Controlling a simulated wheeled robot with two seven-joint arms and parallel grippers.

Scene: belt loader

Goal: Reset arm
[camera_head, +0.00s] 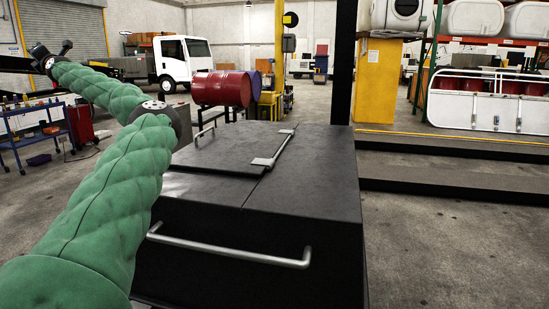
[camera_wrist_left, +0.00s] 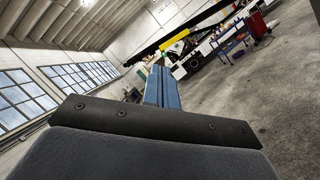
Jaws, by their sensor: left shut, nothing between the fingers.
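My left arm, in a green padded sleeve, comes in from the lower left of the head view and bends at a dark joint. It then reaches away to the upper left. Its dark wrist end (camera_head: 50,60) is raised in front of the shutter door, clear of the black box, but the fingers are too small to make out there. In the left wrist view my left gripper (camera_wrist_left: 162,88) shows as two blue fingers close together, shut and empty. A dark bolted plate fills the lower part of that view. My right arm and gripper are not in view.
A large black box (camera_head: 310,195) with a hinged lid and metal handles stands ahead. A red drum (camera_head: 221,88) lies behind it. A blue cart (camera_head: 35,130) stands at the left, below my raised arm. A yellow cabinet (camera_head: 377,80) stands at the right. Floor is clear at the lower right.

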